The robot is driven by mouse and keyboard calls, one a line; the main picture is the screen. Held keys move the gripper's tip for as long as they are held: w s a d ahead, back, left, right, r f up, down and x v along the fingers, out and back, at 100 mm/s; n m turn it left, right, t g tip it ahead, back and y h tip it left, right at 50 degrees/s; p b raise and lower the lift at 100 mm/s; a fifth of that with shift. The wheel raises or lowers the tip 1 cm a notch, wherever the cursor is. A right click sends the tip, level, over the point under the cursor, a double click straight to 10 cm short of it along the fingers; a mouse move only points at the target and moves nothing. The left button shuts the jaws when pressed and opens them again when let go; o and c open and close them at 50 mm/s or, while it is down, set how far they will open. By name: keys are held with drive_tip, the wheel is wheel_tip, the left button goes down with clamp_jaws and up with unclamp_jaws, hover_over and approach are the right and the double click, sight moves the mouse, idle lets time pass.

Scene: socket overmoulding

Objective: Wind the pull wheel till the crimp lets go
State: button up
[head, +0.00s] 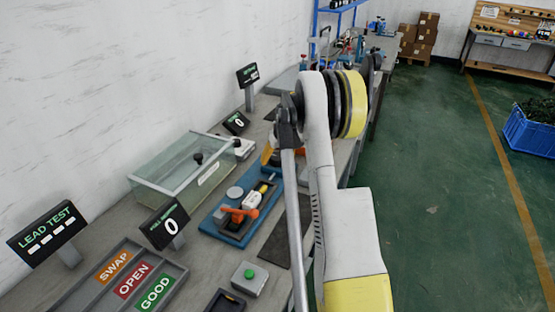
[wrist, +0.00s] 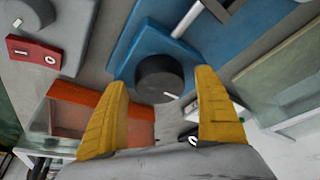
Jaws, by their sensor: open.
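In the wrist view a dark round wheel (wrist: 158,72) with a short white mark near its rim sits on a blue base (wrist: 125,68); I take it for the pull wheel. The two yellow fingers of my gripper (wrist: 160,78) are apart, one on each side of the wheel. I cannot tell whether they touch it. In the head view my arm hides the wheel and most of my gripper. A dark display reading 0 (head: 167,223) stands on the bench. I cannot make out the crimp.
A red plate marked I and O (wrist: 33,52) and an orange-red box (wrist: 75,100) lie near the fingers. In the head view, a blue fixture (head: 213,226), a glass-lidded box (head: 165,180), a SWAP/OPEN/GOOD tray (head: 62,283) and a green button (head: 249,273) crowd the bench.

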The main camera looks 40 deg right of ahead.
drive_tip(key=c, duration=1.2)
drive_tip(key=m, duration=0.3)
drive_tip(key=m+g+h, duration=0.1)
drive_tip(key=m, duration=0.1)
drive_tip(key=shift+a+m+h+p, duration=0.1)
drive_tip(key=shift+m+h+p, duration=0.2)
drive_tip(key=shift+m+p, duration=0.1)
drive_tip(key=m+g+h, duration=0.1)
drive_tip(key=m+g, duration=0.1)
drive_tip(key=m, duration=0.3)
drive_tip(key=shift+p, duration=0.35)
drive_tip(key=m+g, duration=0.2)
drive_tip(key=m, duration=0.4)
drive_tip(key=shift+p, duration=0.4)
drive_tip(key=m+g, duration=0.1)
drive_tip(key=m, duration=0.1)
drive_tip(key=m+y, duration=0.1)
drive_tip(key=m, duration=0.1)
drive_tip(key=shift+m+g+p, duration=0.3)
drive_tip(key=shift+m+g, duration=0.1)
